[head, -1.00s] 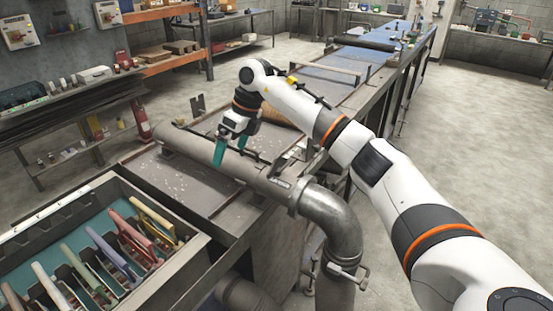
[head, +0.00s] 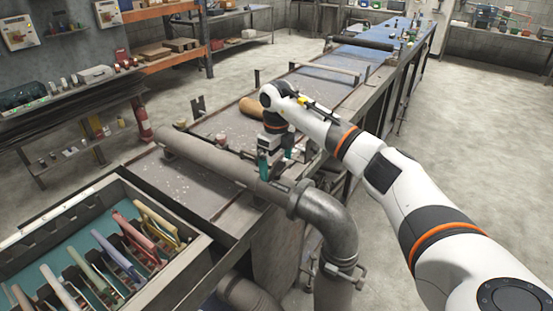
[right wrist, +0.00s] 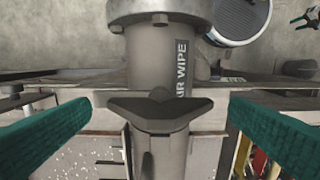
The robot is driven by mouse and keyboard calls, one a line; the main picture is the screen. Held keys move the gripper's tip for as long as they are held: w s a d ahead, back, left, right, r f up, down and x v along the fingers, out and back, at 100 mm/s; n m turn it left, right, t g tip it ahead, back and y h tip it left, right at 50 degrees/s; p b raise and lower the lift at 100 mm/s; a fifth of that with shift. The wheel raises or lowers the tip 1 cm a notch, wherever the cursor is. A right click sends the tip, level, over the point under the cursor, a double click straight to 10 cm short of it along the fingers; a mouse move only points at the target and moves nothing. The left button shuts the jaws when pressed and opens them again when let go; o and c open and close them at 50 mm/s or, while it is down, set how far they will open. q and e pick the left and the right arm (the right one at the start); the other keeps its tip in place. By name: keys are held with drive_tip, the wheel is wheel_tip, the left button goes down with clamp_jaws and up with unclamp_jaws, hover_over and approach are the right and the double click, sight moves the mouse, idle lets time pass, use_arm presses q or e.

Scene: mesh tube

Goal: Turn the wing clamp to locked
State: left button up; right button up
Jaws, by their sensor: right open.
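The wing clamp (right wrist: 160,112) is a dark grey two-winged piece in the right wrist view. Its wings lie crosswise to the grey tube (right wrist: 160,60), which bears an "AIR WIPE" label. My right gripper (right wrist: 160,108) is open, with one teal finger on each side of the clamp and a visible gap to each wing. In the head view the right gripper (head: 275,162) is over the tube (head: 205,157), near its flanged end. The clamp is too small and covered to make out there. My left gripper is not in view.
A metal elbow pipe (head: 335,225) bends down at the tube's near end. A tray (head: 195,245) of colored-handled tools stands at the lower left. A tan roll (head: 255,106) lies behind the gripper. A long bench (head: 335,85) runs to the back.

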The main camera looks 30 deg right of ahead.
drive_tip(key=shift+f, duration=0.55)
drive_tip(key=c, duration=0.9)
drive_tip(key=shift+c, duration=0.2)
